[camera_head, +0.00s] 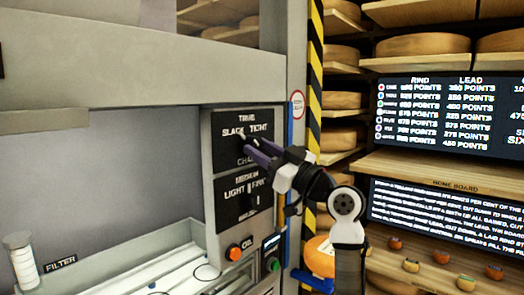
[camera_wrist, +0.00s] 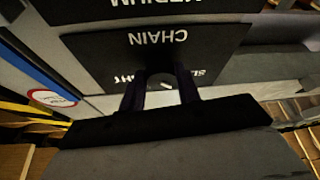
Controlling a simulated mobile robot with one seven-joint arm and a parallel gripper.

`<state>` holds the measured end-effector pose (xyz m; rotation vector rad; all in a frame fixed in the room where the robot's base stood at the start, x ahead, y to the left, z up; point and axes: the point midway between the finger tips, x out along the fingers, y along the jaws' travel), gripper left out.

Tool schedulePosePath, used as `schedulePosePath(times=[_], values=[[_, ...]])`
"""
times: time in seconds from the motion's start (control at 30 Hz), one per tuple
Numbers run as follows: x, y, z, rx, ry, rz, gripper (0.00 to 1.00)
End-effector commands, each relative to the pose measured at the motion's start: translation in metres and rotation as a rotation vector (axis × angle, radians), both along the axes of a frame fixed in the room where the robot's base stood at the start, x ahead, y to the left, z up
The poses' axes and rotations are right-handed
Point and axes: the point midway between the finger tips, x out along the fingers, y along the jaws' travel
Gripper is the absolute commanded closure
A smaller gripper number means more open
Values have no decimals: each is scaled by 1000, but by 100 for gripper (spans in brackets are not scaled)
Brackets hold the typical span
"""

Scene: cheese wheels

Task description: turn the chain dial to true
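The chain dial sits on a black panel (camera_head: 222,150) marked TRUE at the top, SLACK at left, TIGHT at right and CHAIN below. My gripper (camera_head: 248,143) is at the middle of this panel, its dark fingers reaching in from the right and covering most of the dial. In the wrist view the panel (camera_wrist: 215,40) appears upside down. My fingers (camera_wrist: 161,90) stand apart there, with a greyish rounded part, likely the dial (camera_wrist: 161,77), between them. I cannot see contact clearly. Which word the dial points to is hidden.
Below is a second dial panel (camera_head: 230,212) marked MEDIUM and LIGHT. Under it are an orange button (camera_head: 234,252) and a green button (camera_head: 273,265). A striped post (camera_head: 315,90) and cheese shelves (camera_head: 420,60) stand at right. A white tray (camera_head: 150,275) lies at lower left.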

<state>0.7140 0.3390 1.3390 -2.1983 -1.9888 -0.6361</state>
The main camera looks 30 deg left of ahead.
Motion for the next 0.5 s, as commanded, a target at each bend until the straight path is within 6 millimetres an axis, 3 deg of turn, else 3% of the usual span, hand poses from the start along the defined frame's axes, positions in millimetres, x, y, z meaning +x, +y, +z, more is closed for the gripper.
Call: schedulePosePath(times=[0.1, 0.5], values=[[0, 0, 0, 0, 0, 0, 90], [-2, 0, 0, 15, 92, 1, 90]])
